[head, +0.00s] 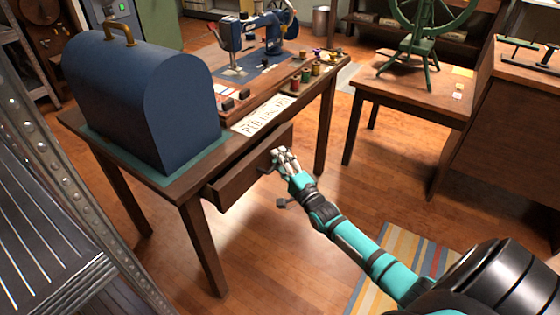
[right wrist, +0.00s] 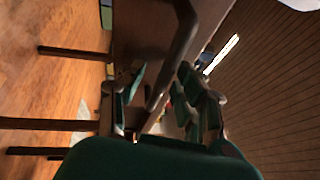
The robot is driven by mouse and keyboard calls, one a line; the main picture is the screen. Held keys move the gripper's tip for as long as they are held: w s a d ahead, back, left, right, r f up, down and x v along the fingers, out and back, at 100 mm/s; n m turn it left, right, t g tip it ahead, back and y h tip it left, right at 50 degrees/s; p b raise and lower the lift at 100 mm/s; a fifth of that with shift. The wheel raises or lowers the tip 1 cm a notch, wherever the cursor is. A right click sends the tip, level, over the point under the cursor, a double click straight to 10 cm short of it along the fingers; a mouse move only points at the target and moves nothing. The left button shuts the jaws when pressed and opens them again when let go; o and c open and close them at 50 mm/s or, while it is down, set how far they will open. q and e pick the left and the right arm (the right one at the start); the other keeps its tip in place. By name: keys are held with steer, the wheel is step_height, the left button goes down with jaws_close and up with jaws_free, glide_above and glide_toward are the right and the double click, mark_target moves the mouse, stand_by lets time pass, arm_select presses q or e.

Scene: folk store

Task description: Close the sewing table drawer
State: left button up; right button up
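The sewing table (head: 184,190) is dark wood and stands left of centre in the head view. Its drawer (head: 240,176) sticks out partly from under the tabletop, front facing me. My right gripper (head: 278,155) is at the right half of the drawer front, by its handle. In the right wrist view the fingers of my right gripper (right wrist: 158,98) are apart, with a dark bar-like edge (right wrist: 183,40) running between them. Whether they touch it is unclear. My left gripper is out of view.
A blue domed case (head: 150,100), a blue sewing machine (head: 262,35) and thread spools (head: 316,68) stand on the table. A table with a green spinning wheel (head: 412,45) stands to the right. A metal shelf (head: 60,215) is close on the left. A striped rug (head: 400,255) lies on the floor.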

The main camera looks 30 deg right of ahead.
steer(key=shift+c, duration=0.4)
jaws_close()
